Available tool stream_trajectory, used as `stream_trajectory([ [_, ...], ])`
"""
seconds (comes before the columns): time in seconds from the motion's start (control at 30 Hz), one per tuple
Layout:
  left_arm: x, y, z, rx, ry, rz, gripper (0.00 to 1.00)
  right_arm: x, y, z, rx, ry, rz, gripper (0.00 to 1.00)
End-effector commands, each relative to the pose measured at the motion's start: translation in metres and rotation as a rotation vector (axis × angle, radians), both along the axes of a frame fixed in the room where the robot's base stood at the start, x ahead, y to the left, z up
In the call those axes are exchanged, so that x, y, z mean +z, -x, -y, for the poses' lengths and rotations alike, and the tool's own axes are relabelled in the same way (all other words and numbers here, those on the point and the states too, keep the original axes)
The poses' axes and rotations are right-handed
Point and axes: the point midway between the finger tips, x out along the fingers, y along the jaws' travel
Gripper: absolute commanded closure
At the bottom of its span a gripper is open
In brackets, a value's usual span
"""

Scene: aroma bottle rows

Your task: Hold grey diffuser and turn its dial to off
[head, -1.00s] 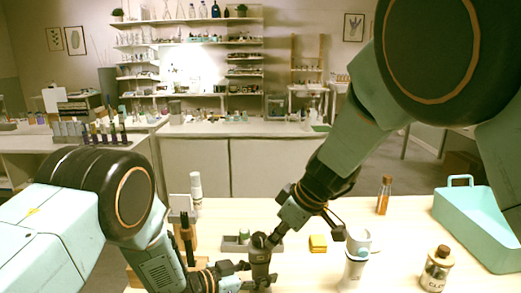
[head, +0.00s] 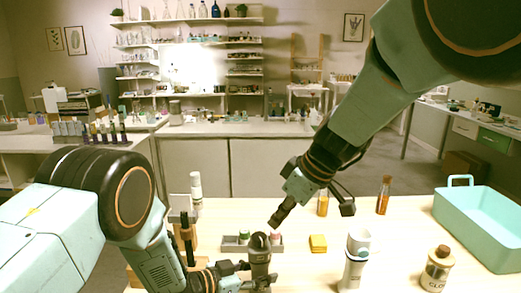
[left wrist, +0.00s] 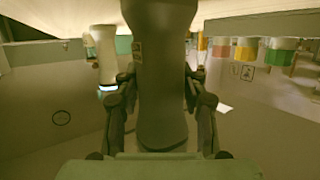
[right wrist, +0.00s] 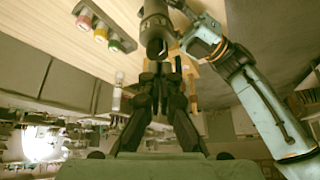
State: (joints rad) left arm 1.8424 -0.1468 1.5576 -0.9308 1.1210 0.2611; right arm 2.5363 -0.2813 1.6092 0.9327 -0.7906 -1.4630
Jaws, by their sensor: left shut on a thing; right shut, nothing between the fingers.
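The grey diffuser (head: 260,262) stands upright at the table's front in the head view. My left gripper (head: 246,277) is shut around its body from the left. In the left wrist view the diffuser (left wrist: 165,95) fills the space between the fingers. My right gripper (head: 278,216) is shut and empty, above the diffuser's top and apart from it. In the right wrist view its closed fingertips (right wrist: 166,68) are near the diffuser's dark round end (right wrist: 156,42). The dial's setting cannot be read.
A grey tray (head: 232,245) with small jars sits behind the diffuser.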

Motion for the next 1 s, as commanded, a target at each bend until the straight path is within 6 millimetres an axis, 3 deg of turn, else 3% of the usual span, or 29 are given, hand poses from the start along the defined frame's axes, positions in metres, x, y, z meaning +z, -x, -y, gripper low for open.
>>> stream_trajectory([
  [0.03,0.0,0.0,0.0,0.0,0.0,-0.001,0.96,0.008,0.002,-0.008,0.024,0.036,0.026,1.0],
  [0.23,0.0,0.0,0.0,0.0,0.0,0.0,0.96,0.009,0.002,-0.008,0.024,0.036,0.026,1.0],
  [0.5,0.0,0.0,0.0,0.0,0.0,0.0,0.96,0.024,0.006,0.001,0.116,0.061,0.032,1.0],
  [0.8,0.0,0.0,0.0,0.0,0.001,0.001,0.97,0.018,-0.013,-0.012,0.348,0.145,-0.005,1.0],
  [1.0,0.0,0.0,0.0,0.0,0.0,0.0,0.97,0.018,-0.025,-0.009,0.484,0.223,-0.028,1.0],
])
